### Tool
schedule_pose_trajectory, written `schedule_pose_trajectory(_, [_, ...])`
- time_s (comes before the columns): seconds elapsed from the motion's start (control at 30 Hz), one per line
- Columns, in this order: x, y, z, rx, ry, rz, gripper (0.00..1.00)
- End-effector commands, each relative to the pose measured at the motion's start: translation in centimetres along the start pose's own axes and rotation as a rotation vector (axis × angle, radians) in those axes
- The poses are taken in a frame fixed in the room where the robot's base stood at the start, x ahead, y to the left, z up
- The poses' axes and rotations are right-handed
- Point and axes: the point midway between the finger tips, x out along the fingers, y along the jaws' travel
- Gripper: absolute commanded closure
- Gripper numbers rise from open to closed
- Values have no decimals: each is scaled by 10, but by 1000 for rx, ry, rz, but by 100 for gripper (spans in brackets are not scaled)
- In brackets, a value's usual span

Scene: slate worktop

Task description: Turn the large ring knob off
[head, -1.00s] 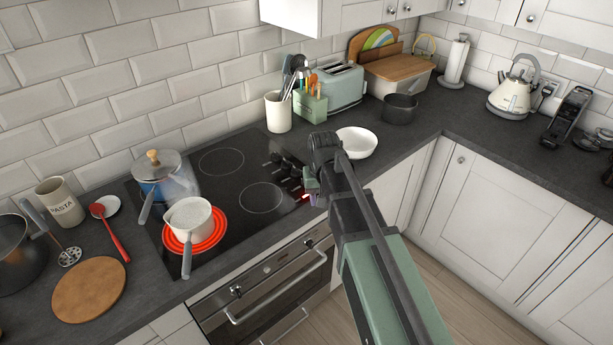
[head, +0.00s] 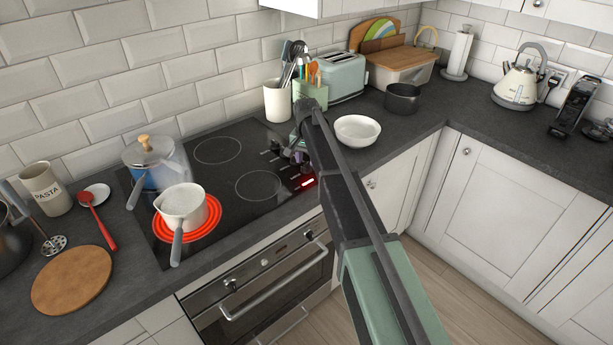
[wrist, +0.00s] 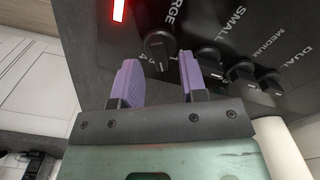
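The large ring knob (wrist: 159,46) is a black knob under the partly visible label "LARGE" in the wrist view, with a pale pointer line and numbers beside it. My gripper (wrist: 158,70) is open, its two purple fingers on either side just short of the knob, with nothing between them. I cannot tell whether either finger touches it. In the head view my gripper (head: 292,150) is over the hob's right-hand controls and hides most of the knobs. The front left ring (head: 207,222) glows red under a white saucepan (head: 184,207).
Black knobs for small (wrist: 209,58), medium (wrist: 241,72) and dual (wrist: 270,82) sit close to the right in the wrist view. A red indicator (wrist: 118,10) glows beside the knobs. A utensil pot (head: 278,102) and a white bowl (head: 357,130) stand near my arm.

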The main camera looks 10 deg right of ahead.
Motion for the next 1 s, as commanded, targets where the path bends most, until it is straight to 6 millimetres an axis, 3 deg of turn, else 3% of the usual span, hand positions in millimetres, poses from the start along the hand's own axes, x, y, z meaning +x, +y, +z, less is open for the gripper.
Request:
schedule_pose_trajectory(0.03, [18, 0, 0, 0, 0, 0, 61])
schedule_pose_trajectory(0.1, [23, 0, 0, 0, 0, 0, 61])
schedule_pose_trajectory(0.37, [20, 0, 0, -1, 0, 0, 61])
schedule_pose_trajectory(0.63, [20, 0, 0, -1, 0, 0, 99])
schedule_pose_trajectory(1.0, [20, 0, 0, -30, 0, 0, 100])
